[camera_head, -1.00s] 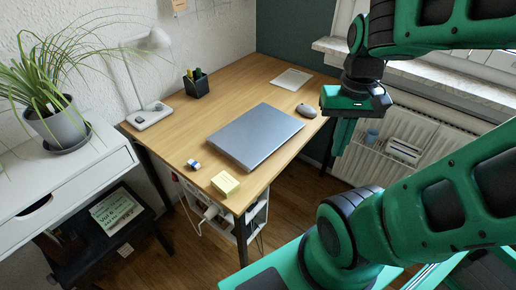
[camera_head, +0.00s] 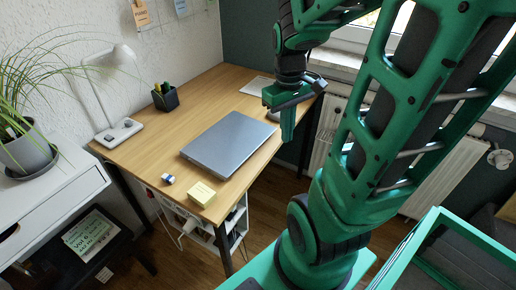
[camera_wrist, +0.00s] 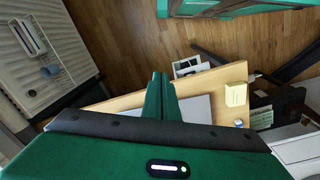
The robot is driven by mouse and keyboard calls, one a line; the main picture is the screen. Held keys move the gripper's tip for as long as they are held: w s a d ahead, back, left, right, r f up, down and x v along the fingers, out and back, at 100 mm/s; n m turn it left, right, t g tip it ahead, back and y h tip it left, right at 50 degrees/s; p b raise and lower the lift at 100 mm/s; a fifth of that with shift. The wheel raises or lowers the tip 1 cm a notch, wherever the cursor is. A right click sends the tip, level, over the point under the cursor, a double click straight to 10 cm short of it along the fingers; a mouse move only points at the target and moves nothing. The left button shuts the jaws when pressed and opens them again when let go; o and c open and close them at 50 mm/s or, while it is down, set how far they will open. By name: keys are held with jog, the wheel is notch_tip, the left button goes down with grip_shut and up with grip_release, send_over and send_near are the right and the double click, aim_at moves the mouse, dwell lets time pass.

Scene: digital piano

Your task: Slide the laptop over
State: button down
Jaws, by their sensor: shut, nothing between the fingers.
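The laptop (camera_head: 232,143) is closed, flat and grey, and lies on the wooden desk (camera_head: 150,142) near its right edge. In the wrist view a grey strip of the laptop (camera_wrist: 196,108) shows beside my fingers, and the rest is hidden behind my gripper body. My gripper (camera_head: 288,138) points down just past the desk's right edge, to the right of the laptop and apart from it in the head view. In the wrist view my gripper (camera_wrist: 161,78) has its two green fingers together with nothing between them.
A yellow note block (camera_head: 202,194) and a small blue-white item (camera_head: 168,178) sit near the desk's front corner. A pen cup (camera_head: 165,97), a lamp (camera_head: 119,132) and a paper sheet (camera_head: 257,87) stand or lie farther back. A radiator (camera_head: 425,185) is at right.

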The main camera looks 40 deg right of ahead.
jog(key=w+d+f+n, duration=0.4)
jog(key=w+f+n, duration=0.25)
jog(key=w, duration=0.35)
jog(key=shift+m+y, duration=0.3)
jog(key=shift+m, duration=0.05)
jog(key=w+f, duration=0.1)
jog(key=f, duration=0.2)
jog(key=a+f, duration=0.1)
jog(key=f, duration=0.3)
jog(key=w+f, duration=0.1)
jog(key=f, duration=0.2)
jog(key=shift+w+a+f, duration=0.25)
jog(key=shift+w+f, duration=0.05)
jog(key=shift+w+a, duration=0.2)
jog(key=shift+w, duration=0.35)
